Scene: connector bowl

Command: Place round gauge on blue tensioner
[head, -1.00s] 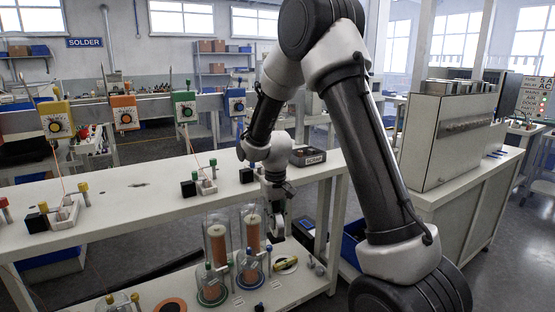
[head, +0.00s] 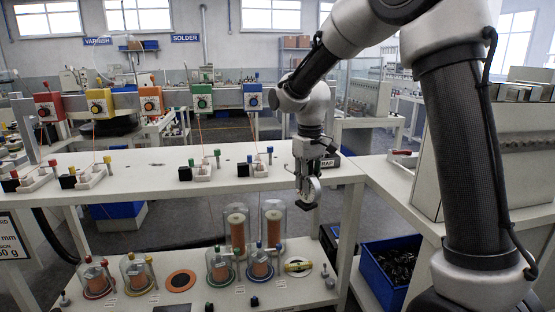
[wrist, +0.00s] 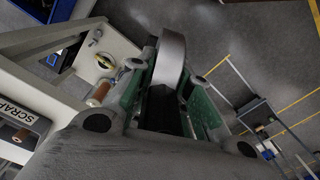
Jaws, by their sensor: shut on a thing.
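My gripper (head: 308,194) is shut on a round, light grey disc-like thing, seemingly the round gauge (head: 314,187), in front of the bench's right part. In the wrist view, the gauge (wrist: 170,58) shows as a smooth metallic band between the green-sided fingers; its face is hidden. The blue tensioner (head: 253,97) is a blue box with a round dial on the rail behind the bench, left of and beyond my gripper. A thread runs down from it towards the bench.
Green (head: 202,98), orange (head: 150,100), yellow (head: 99,104) and red (head: 47,107) tensioners line the rail. The bench top (head: 140,160) carries small fixtures and black blocks. A scrap box (head: 330,161) is beside my gripper. Glass-covered spools (head: 236,233) stand on the lower shelf.

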